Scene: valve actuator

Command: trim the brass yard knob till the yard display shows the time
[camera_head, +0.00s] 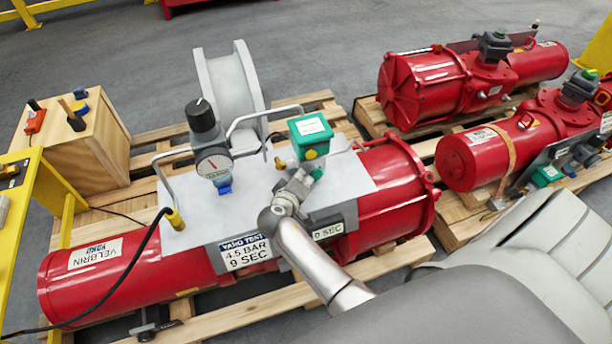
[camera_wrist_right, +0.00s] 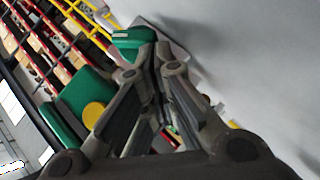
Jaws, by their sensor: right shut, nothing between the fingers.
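A red actuator (camera_head: 115,270) lies on a wooden pallet. A grey panel (camera_head: 180,225) on it carries a green-topped box (camera_head: 311,130) with a small round yellow knob (camera_head: 311,154) on its near side. In the right wrist view a round yellow part (camera_wrist_right: 93,115) shows on a green housing (camera_wrist_right: 75,105). My right gripper (camera_head: 302,180) is shut and empty, just below the green box; whether it touches anything is unclear. It fills the middle of the right wrist view (camera_wrist_right: 155,65). A placard (camera_head: 248,252) reads "YARD TEST 4.5 BAR 9 SEC". My left gripper is out of view.
A regulator with a gauge (camera_head: 214,165) and bent grey pipes stand left of the green box. A grey flanged spool (camera_head: 232,90) is behind. A black cable with a yellow end (camera_head: 174,218) crosses the left. Other red actuators (camera_head: 425,85) sit on pallets at right.

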